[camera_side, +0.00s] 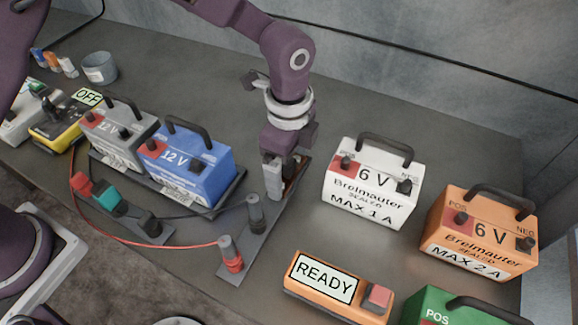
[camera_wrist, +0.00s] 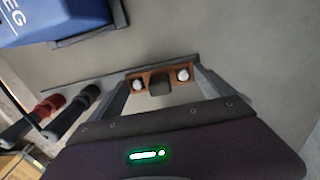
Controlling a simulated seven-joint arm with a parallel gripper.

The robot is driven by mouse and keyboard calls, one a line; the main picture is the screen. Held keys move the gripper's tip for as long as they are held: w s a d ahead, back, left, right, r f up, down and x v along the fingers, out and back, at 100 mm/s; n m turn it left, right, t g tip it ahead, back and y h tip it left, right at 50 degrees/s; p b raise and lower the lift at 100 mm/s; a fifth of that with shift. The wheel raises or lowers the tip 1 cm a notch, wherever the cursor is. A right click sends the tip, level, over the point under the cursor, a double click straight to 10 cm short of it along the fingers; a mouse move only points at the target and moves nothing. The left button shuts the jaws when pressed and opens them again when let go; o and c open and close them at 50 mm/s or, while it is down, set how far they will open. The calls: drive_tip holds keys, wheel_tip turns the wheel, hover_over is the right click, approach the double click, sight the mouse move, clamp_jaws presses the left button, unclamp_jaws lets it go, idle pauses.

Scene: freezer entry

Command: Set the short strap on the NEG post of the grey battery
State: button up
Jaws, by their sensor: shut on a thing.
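The grey 12 V battery (camera_side: 112,140) stands at the left in the side view, with a red POS corner. A dark post (camera_side: 124,132) shows on its top; its NEG label is not readable. My gripper (camera_side: 275,190) is low over the far end of the grey rack, well to the right of the battery. In the wrist view my gripper (camera_wrist: 160,82) is shut on a short copper-brown strap (camera_wrist: 138,79) with two pale round ends and a dark middle block. The strap shows partly in the side view (camera_side: 297,172), behind a finger. Whether it still touches the rack I cannot tell.
The blue 12 V battery (camera_side: 190,170) stands between my gripper and the grey one. Red and black lead ends (camera_side: 231,255) stand on the rack (camera_side: 245,268). White (camera_side: 370,185) and orange (camera_side: 480,235) 6 V batteries and a READY box (camera_side: 335,285) are at right.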

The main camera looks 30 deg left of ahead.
wheel_tip(320, 180, up, 14)
drive_tip(key=shift+f, duration=0.15)
idle(0.6)
drive_tip(key=s+a+n, duration=0.1)
drive_tip(key=a+n, duration=0.3)
drive_tip(key=a, duration=0.2)
drive_tip(key=s+a+r+n, duration=0.1)
drive_tip(key=s+a+n, duration=0.1)
drive_tip(key=a+n, duration=0.2)
drive_tip(key=s+a+r+n, duration=0.1)
drive_tip(key=a+n, duration=0.4)
drive_tip(key=a, duration=0.5)
drive_tip(key=shift+s+a+r, duration=0.1)
drive_tip(key=shift+s+r, duration=0.05)
drive_tip(key=shift+s, duration=0.6)
drive_tip(key=s+a+n, duration=0.4)
drive_tip(key=s+n, duration=0.1)
drive_tip(key=shift+a+f, duration=0.3)
drive_tip(key=shift+a, duration=0.1)
drive_tip(key=shift+s, duration=0.1)
drive_tip(key=shift+f, duration=2.05)
